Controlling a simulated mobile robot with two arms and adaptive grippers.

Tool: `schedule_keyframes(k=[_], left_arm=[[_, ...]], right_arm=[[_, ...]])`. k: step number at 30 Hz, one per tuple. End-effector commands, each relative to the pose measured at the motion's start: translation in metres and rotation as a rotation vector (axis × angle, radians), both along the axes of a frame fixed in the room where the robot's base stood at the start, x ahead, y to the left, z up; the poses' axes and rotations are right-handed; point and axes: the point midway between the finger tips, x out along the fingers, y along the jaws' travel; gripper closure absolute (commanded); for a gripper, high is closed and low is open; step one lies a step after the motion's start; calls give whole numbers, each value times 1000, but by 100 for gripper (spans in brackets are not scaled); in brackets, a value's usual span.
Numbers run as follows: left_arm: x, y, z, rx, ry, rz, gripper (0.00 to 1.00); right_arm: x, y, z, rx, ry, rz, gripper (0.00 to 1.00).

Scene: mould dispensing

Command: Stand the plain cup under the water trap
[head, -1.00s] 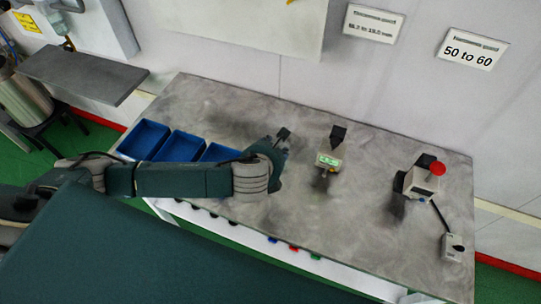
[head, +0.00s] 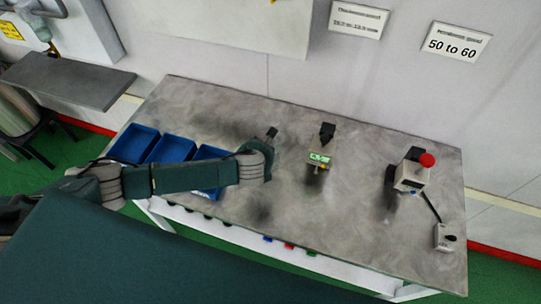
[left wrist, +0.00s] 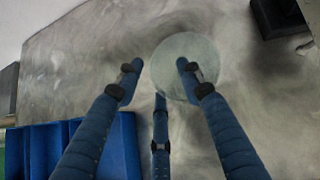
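My left gripper (left wrist: 160,78) is open above the table, its blue fingers spread with nothing between the tips. In the head view this gripper (head: 270,136) is over the table, right of the blue bins, mostly hidden by its own arm. A pale grey-green round thing (left wrist: 176,60) lies beyond the fingers in the left wrist view, partly behind the right finger. It may be the plain cup seen from above; I cannot tell for sure. I cannot make out a water trap. My right gripper is not in view.
Blue bins (head: 136,143) stand at the table's left end. A device with a green display (head: 320,158) stands mid-table; a device with a red button (head: 427,159) and a cabled grey box (head: 445,238) are on the right. The table's (head: 350,215) front middle is clear.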

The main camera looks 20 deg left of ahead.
Motion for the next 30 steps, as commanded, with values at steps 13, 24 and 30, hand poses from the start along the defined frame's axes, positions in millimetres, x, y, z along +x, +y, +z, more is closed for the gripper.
schedule_keyframes(k=[13, 24, 30], left_arm=[[1, 0, 0, 0, 0, 0, 100], [1, 1, -1, 1, 0, 1, 100], [1, 1, 7, 0, -2, 2, 100]], right_arm=[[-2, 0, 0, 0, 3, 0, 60], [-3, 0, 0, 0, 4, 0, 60], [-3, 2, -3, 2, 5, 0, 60]])
